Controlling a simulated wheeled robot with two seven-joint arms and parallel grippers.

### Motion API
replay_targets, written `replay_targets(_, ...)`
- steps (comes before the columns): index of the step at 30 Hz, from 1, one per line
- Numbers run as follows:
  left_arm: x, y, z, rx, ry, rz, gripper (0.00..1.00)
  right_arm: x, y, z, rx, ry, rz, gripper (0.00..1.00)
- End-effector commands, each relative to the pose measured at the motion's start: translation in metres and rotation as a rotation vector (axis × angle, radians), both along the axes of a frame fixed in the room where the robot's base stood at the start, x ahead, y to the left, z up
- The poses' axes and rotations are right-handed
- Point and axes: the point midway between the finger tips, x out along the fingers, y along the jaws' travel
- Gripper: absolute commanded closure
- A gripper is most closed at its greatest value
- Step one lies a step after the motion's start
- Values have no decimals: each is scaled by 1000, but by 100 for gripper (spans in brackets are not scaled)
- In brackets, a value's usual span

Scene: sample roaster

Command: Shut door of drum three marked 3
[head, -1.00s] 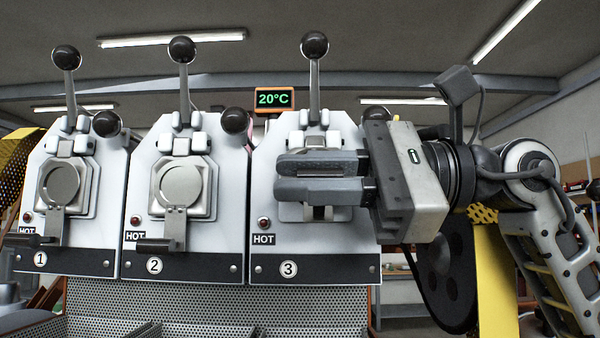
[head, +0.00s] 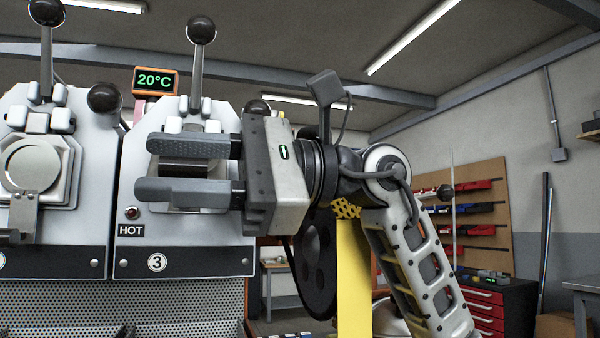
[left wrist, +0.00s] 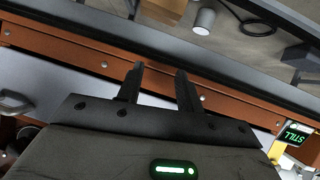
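Drum three is the white panel (head: 225,225) with the round mark 3 (head: 157,263) on its dark lower strip. My right gripper (head: 142,168) is in front of this panel, fingers level and pointing left, one above the other with a gap between them.
A lever with a black knob (head: 201,30) rises above drum three. The neighbouring drum (head: 30,165) stands close on the left. A display (head: 155,81) reads 20°C. An orange rail (left wrist: 60,48) crosses the left wrist view. Red drawers (head: 487,308) stand at the right.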

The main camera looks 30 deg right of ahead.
Motion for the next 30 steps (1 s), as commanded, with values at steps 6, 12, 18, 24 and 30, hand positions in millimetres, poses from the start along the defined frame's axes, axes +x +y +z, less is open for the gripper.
replay_targets(6, -1, -1, -4, -5, 7, 1, 64, -6, -39, -1, 2, 2, -6, 60)
replay_targets(12, -1, -4, -10, -9, 19, -5, 64, -16, -88, -1, 2, 4, -6, 60)
replay_targets(18, -1, -6, -15, -12, 30, -11, 64, -25, -128, -1, 0, 3, -4, 60)
replay_targets(24, 0, -6, -17, -9, 34, -13, 64, -30, -148, 0, 0, 3, -1, 60)
replay_targets(30, 2, -6, -17, -4, 29, -15, 64, -31, -152, 0, 0, 2, 1, 60)
